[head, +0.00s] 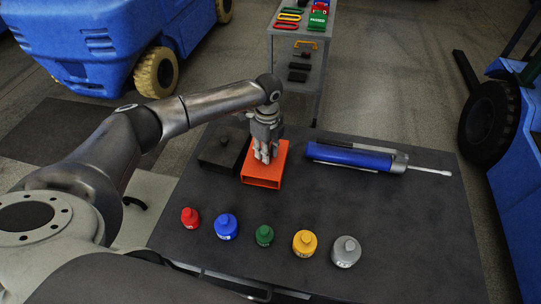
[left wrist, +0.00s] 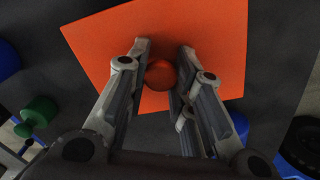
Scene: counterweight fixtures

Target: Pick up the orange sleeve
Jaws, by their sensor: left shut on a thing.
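The orange sleeve (head: 262,182) is a flat, boxy piece with an open front end, lying on the dark tabletop near its back. It also fills much of the left wrist view (left wrist: 210,35), with a round orange knob (left wrist: 160,74) on its top. My left gripper (head: 266,157) points down onto the sleeve from above. In the left wrist view its fingers (left wrist: 163,50) stand on either side of the knob, shut on it. The fingers hide part of the sleeve's top in the head view. My right gripper is not in view.
A black block with a knob (head: 221,151) stands close left of the sleeve. A blue cylinder tool (head: 350,157) lies to the right. Red (head: 190,218), blue (head: 226,226), green (head: 264,236), yellow (head: 304,243) and grey (head: 345,251) weights line the front of the table (head: 400,220).

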